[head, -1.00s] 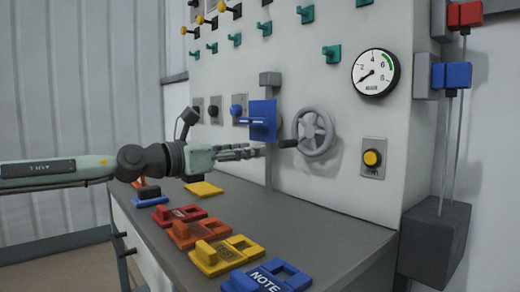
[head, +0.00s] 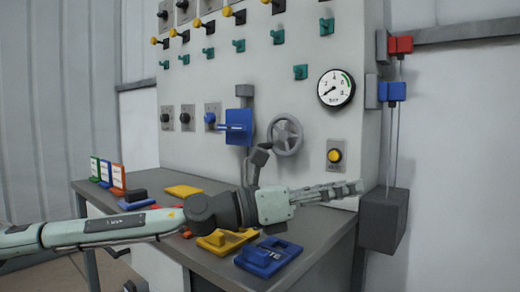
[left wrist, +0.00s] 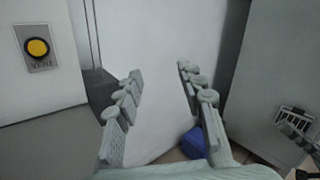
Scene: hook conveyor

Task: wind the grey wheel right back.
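The grey wheel (head: 286,134) is mounted on the white panel in the head view, below and left of the round dial. Its rim and spokes show clear of my gripper. My left gripper (head: 352,188) points right, below and to the right of the wheel, apart from it, in front of the panel's right edge. In the left wrist view the two fingers (left wrist: 158,76) are spread with nothing between them. The wheel is not in the left wrist view.
A yellow button (head: 334,155) is right of the wheel; it also shows in the left wrist view (left wrist: 37,47). The dial (head: 336,89) is above it. A dark grey block (head: 383,220) hangs at the right. Coloured pieces, including a blue one (head: 268,257), lie on the grey bench.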

